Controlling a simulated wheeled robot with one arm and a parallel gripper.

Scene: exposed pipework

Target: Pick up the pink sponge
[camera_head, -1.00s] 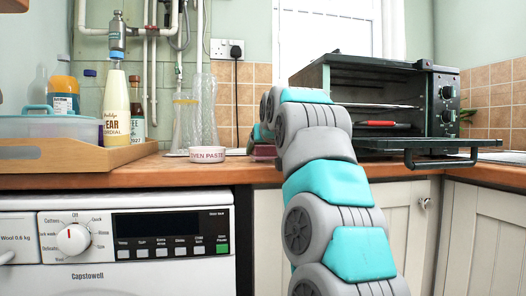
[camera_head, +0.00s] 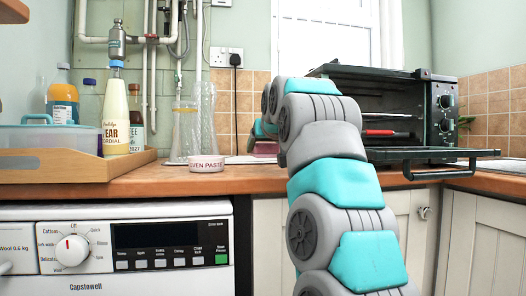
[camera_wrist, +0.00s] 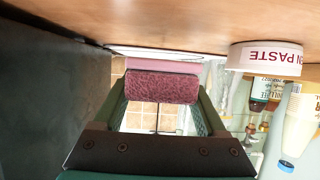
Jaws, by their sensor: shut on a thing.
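The pink sponge (camera_wrist: 162,87) sits between the two fingers of my gripper (camera_wrist: 160,95) in the wrist view, where the scene appears upside down. The fingers are shut on its two ends. In the head view the sponge (camera_head: 265,148) shows as a small pink strip just left of my arm, near the back of the wooden counter (camera_head: 150,180). It appears slightly above the counter. My arm hides its right part and most of my gripper.
A round "oven paste" tub (camera_head: 206,163) and clear glass vessels (camera_head: 203,120) stand left of the sponge. A wooden tray (camera_head: 75,172) with bottles is further left. A toaster oven (camera_head: 385,110) with its door open is on the right, close to my arm.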

